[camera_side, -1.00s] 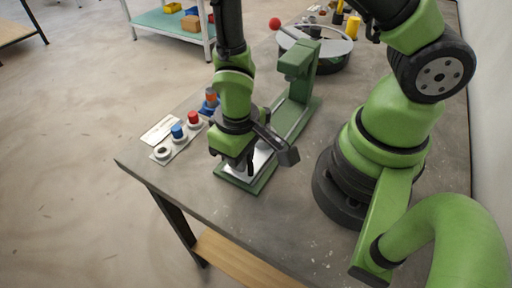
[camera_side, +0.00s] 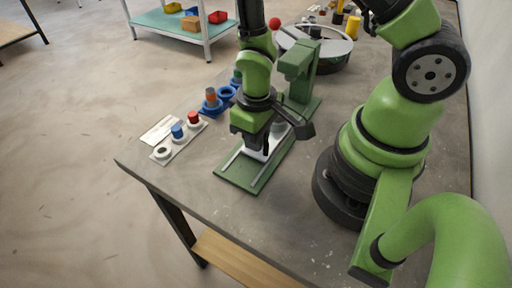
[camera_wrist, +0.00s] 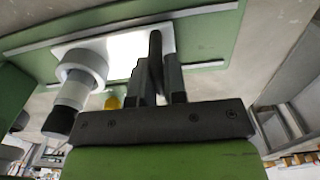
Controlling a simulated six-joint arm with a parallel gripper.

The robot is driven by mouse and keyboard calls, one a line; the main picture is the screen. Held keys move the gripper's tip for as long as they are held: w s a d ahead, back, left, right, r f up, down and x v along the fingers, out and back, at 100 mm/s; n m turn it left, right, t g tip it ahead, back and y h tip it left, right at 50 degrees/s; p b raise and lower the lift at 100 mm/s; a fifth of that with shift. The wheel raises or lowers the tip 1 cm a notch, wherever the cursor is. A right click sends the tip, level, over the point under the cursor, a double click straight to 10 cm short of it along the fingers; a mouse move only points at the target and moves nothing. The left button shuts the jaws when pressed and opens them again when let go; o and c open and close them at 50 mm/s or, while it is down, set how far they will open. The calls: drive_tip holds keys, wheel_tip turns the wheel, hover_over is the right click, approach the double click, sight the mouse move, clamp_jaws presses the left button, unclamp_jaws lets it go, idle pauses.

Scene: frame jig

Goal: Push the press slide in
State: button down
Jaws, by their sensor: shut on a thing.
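The press (camera_side: 298,68) is a green frame standing on a long green base with two pale rails (camera_side: 264,178). The white slide (camera_side: 276,138) sits between the rails, partly hidden by my gripper; the front stretch of the base is bare. In the wrist view the slide plate (camera_wrist: 122,48) carries a white ring (camera_wrist: 82,66) with a grey, black-ended cylinder (camera_wrist: 66,112) at it. My gripper (camera_wrist: 160,72) is shut on the slide's dark upright handle (camera_wrist: 155,46). In the side view my gripper (camera_side: 258,147) points down over the slide, in front of the press column.
A white card (camera_side: 161,130) lies by the table edge. A round turntable (camera_side: 325,52) stands behind the press.

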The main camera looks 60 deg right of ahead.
drive_tip(key=shift+d, duration=2.55)
drive_tip(key=c, duration=1.2)
unclamp_jaws()
drive_tip(key=shift+o, duration=0.2)
wheel_tip(320, 180, up, 7)
